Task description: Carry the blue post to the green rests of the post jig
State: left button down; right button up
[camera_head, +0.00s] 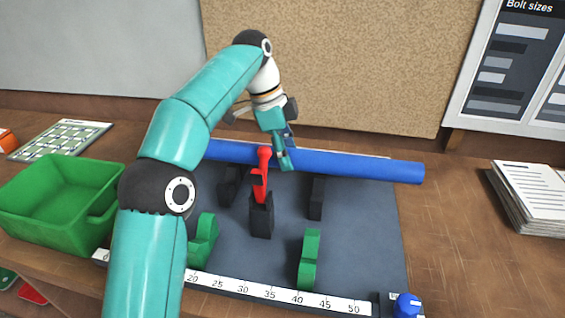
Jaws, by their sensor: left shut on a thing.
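The blue post (365,167) lies level across the back of the post jig (370,235), its right end past the jig's edge. My left gripper (283,158) is shut on the post near its middle, reaching from above. My arm hides the post's left end. The two green rests (309,262) stand at the front of the jig; the left green rest (203,243) is partly behind my arm. The post is well behind them. Two black rests (316,198) stand nearer the post; I cannot tell whether it touches them. My right gripper is not in view.
A red clamp (261,180) stands upright on a black block (261,216) between post and green rests. A ruler (270,292) and blue knob (407,305) are at the jig's front. A green bin (60,215) is left, a paper stack (520,200) right.

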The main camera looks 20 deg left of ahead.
aim_at(288, 149)
pick_arm(q)
notch_tip(288, 149, up, 8)
jog(key=p, duration=0.4)
jog(key=shift+p, duration=0.35)
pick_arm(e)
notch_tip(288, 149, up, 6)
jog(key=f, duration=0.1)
pick_arm(q)
jog(key=shift+s+d+r+b, duration=0.1)
jog(key=shift+s+r+b, duration=0.25)
jog(key=shift+s+r, duration=0.15)
jog(key=s+r+t+b, duration=0.1)
jog(key=s+r+b, duration=0.15)
jog(key=s, duration=0.55)
jog(key=s+r+b, duration=0.2)
jog(key=s+b, duration=0.1)
jog(key=s, duration=0.6)
jog(key=shift+w+d+f+b, duration=0.15)
jog(key=shift+f+b, duration=0.95)
jog(key=shift+f, duration=3.95)
jog(key=shift+w+f+b, duration=0.1)
jog(key=shift+f+b, duration=0.95)
jog(key=shift+f, duration=4)
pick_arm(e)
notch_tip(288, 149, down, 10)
pick_arm(q)
jog(key=shift+f, duration=0.1)
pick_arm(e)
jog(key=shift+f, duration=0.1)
